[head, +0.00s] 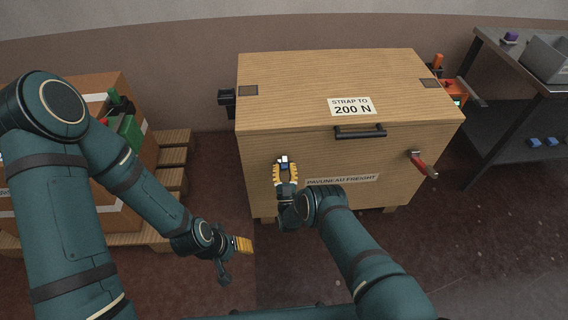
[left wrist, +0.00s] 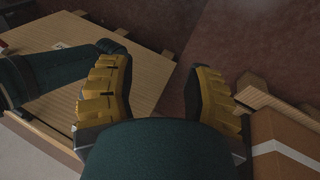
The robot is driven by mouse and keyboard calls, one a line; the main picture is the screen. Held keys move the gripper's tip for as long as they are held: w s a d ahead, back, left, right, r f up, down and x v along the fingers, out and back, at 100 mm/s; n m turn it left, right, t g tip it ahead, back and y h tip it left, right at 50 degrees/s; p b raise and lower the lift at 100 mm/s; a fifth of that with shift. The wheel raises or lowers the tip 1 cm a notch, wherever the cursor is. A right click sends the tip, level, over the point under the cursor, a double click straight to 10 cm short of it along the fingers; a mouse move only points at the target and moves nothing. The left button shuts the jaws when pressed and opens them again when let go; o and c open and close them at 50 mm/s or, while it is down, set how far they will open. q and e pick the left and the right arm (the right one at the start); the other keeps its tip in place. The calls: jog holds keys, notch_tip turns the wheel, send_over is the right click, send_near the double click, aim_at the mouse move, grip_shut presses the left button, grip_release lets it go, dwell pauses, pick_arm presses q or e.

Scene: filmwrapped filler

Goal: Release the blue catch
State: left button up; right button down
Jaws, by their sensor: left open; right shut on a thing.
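A wooden crate (head: 335,90) stands ahead with its lid down. The blue catch (head: 284,167) is on the left part of its front face, small and partly hidden between my fingers, with a pale metal piece at its top. My right gripper (head: 285,172) is shut on the blue catch, its yellow fingers on either side. A red catch (head: 424,165) sticks out on the right of the front face. My left gripper (head: 243,245) is open and empty, low in front of the crate and apart from it. Its spread fingers also show in the left wrist view (left wrist: 159,72).
A black handle (head: 360,132) is on the lid's front edge. A cardboard box (head: 90,190) with green items stands on a pallet (head: 174,150) at left. A dark shelf table (head: 510,75) stands at right. Floor between is clear.

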dwell(0.4)
pick_arm(q)
jog(key=shift+w, duration=0.15)
jog(key=c, duration=0.6)
jog(key=shift+y, duration=0.6)
jog(key=w, duration=0.4)
jog(key=w+d+f, duration=0.1)
jog(key=w, duration=0.3)
jog(key=w+d+f, duration=0.1)
jog(key=w, duration=0.3)
jog(key=shift+f, duration=0.25)
grip_shut()
jog(key=m+t+y, duration=0.2)
jog(key=y, duration=0.1)
send_near(285, 143)
jog(key=f, duration=0.6)
jog(key=shift+w+a+f, duration=0.25)
jog(key=shift+a+f, duration=0.05)
jog(key=shift+f, duration=0.05)
jog(key=shift+s+f, duration=0.1)
jog(key=shift+f, duration=0.2)
jog(key=shift+s+f, duration=0.45)
jog(key=shift+s, duration=0.3)
jog(key=shift+s+f, duration=0.5)
jog(key=shift+s, duration=0.25)
